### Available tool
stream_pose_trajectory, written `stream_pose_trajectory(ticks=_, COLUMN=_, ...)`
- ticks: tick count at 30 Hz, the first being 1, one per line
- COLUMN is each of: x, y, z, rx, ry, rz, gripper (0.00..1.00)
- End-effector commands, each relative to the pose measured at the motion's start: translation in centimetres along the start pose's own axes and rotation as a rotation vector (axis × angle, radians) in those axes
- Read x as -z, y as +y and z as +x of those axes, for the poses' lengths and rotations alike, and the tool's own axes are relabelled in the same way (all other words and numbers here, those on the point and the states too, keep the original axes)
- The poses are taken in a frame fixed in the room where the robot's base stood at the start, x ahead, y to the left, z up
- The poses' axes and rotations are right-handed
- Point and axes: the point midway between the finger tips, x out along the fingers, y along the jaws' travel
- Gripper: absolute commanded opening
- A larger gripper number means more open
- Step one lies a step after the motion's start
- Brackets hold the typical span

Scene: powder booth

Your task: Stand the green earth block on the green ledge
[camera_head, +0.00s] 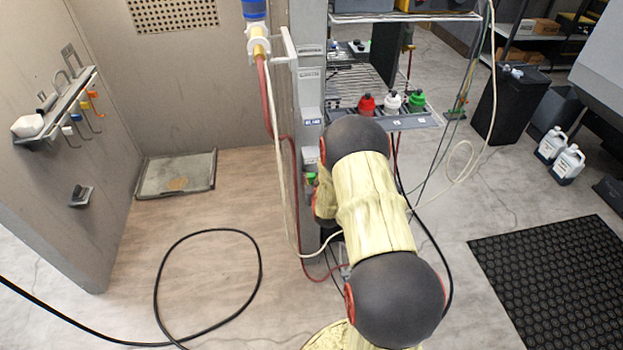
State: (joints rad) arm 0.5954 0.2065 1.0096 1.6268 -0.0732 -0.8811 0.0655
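A small green item (311,179) shows at the side of the grey post, just left of my arm. No other green block or ledge can be made out. My arm, in a pale yellow cover with dark joints, fills the middle of the view. My gripper is not visible, so what it holds cannot be seen.
A wire shelf (425,122) behind the arm bears red, white and green-capped bottles. A hose and cables hang along the post (309,88). A black cable loop (258,262) lies on the booth floor. A black mat (560,290) lies right; open floor surrounds it.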

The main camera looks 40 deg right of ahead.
Motion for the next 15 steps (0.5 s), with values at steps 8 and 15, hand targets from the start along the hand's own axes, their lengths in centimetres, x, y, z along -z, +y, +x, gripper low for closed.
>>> stream_pose_trajectory(ticks=8, x=-0.16, y=0.0, z=-0.02, rx=0.0, ry=-0.002, rz=0.0, gripper=0.4)
stream_pose_trajectory(ticks=15, x=-0.13, y=0.0, z=-0.02, rx=0.0, ry=-0.002, rz=0.0, gripper=0.44)
